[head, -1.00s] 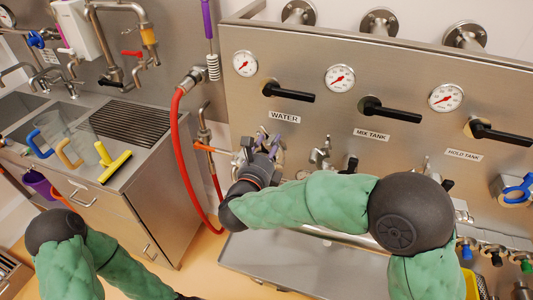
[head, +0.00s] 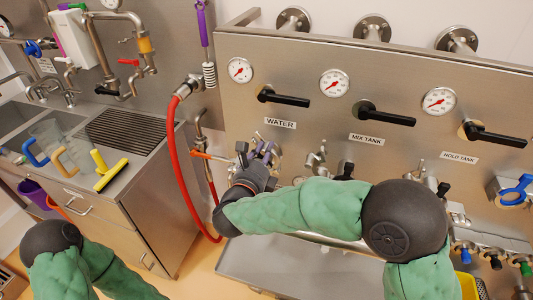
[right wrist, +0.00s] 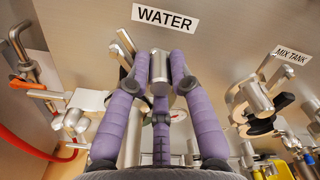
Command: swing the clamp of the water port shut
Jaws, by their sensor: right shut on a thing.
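The water port (head: 275,150) is on the steel panel below the WATER label (head: 280,123). My right gripper (head: 264,152) is at this port and largely hides it. In the right wrist view its purple fingers (right wrist: 160,80) are closed around a short steel cylinder (right wrist: 159,64) just under the label. A steel lever-like piece (right wrist: 124,48) shows just left of the fingers. I cannot tell the clamp's exact angle. My left arm shows at the lower left of the head view, but its gripper is outside the picture.
The mix tank port (head: 316,160) is to the right, with black valve handles above. A red hose (head: 172,150) and an orange-handled valve (head: 201,155) are on the left. A steel trough (head: 290,268) lies below. The sink counter is further left.

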